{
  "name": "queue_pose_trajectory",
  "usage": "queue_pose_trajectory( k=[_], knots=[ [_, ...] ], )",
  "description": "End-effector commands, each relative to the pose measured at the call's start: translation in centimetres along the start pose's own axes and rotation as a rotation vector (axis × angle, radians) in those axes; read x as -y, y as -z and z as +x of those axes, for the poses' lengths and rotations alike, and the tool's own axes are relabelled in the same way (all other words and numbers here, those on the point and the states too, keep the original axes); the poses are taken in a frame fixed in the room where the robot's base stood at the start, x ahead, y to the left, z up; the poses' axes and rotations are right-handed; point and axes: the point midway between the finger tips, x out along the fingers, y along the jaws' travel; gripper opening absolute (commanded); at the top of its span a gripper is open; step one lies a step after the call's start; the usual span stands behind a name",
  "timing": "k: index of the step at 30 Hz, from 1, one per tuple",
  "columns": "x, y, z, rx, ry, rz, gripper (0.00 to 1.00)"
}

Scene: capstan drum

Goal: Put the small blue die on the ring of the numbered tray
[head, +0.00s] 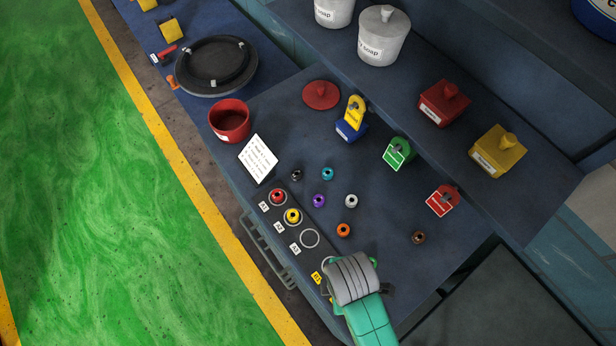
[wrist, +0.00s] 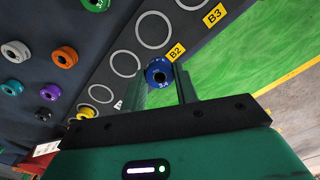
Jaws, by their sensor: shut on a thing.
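The small blue die (wrist: 158,73), round with a dark centre hole and pale markings, sits between the fingers of my gripper (wrist: 160,82) in the wrist view. The gripper is shut on it. In the head view my gripper (head: 333,292) is over the near end of the numbered tray (head: 297,229), and the die is hidden there. The wrist view shows empty white rings: one next to the yellow B2 label (wrist: 154,30), another before it (wrist: 125,63). The die appears beside these rings in the picture; its height above the tray is unclear.
Red (head: 278,197) and yellow (head: 292,216) dice sit on the tray's far rings. Loose purple (head: 319,201), white (head: 351,201), teal (head: 328,173), orange (head: 344,230), black and brown dice lie on the bench. A green die (wrist: 95,3) is near the tray.

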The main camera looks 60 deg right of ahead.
Motion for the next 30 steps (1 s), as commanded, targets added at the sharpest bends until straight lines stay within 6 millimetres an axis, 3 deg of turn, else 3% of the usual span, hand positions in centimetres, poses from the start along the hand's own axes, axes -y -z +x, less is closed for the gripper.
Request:
queue_pose_trajectory(
  k=[5,12,18,27,30],
  knots=[
    [-1.4,0.6,0.0,-0.001,-0.002,0.005,0.04],
    [-8.4,3.5,0.5,-0.001,-0.002,0.003,0.04],
    [-12.9,5.4,1.1,0.001,-0.001,0.003,0.04],
    [-15.1,6.3,1.4,0.000,-0.001,0.002,0.04],
    [-14.7,6.2,3.5,0.001,0.004,0.003,0.04]
  ],
)
